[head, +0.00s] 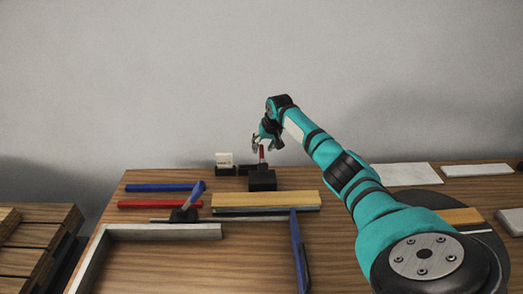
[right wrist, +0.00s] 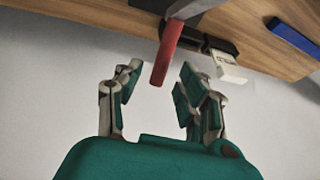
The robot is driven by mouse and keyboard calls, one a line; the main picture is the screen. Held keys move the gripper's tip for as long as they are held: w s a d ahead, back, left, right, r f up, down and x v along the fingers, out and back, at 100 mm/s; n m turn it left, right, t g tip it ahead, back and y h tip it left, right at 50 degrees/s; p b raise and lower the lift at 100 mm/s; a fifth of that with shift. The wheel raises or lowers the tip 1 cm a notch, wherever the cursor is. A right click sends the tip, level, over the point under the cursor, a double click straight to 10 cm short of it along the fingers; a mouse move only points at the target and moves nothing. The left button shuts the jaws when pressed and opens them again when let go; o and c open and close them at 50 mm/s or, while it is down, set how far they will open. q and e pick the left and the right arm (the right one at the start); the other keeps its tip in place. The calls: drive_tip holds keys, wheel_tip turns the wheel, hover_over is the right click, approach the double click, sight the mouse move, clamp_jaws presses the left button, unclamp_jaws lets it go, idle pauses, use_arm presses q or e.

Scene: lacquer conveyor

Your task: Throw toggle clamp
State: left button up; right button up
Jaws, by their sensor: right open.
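The toggle clamp shows as a red handle (head: 261,154) standing roughly upright on a black base block (head: 262,181), at the far side of the wooden table. In the right wrist view the red handle (right wrist: 166,54) points toward the gap between my fingers. My right gripper (head: 262,141) is open and empty, close above the handle; its spread fingers also show in the wrist view (right wrist: 158,76). The handle's tip lies at the mouth of the gap, and I cannot tell whether it touches a finger. My left gripper is not in view.
A white block (head: 224,159) on a black stand is left of the clamp. A blue bar (head: 158,187), a red bar (head: 168,204), a blue-handled black piece (head: 183,215), a wooden bar (head: 265,199) and a metal frame (head: 165,231) lie nearer. White slabs (head: 402,174) lie right.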

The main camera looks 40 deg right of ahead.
sight(262, 149)
drive_tip(key=shift+b+x, duration=0.3)
drive_tip(key=shift+x, duration=1.45)
clamp_jaws()
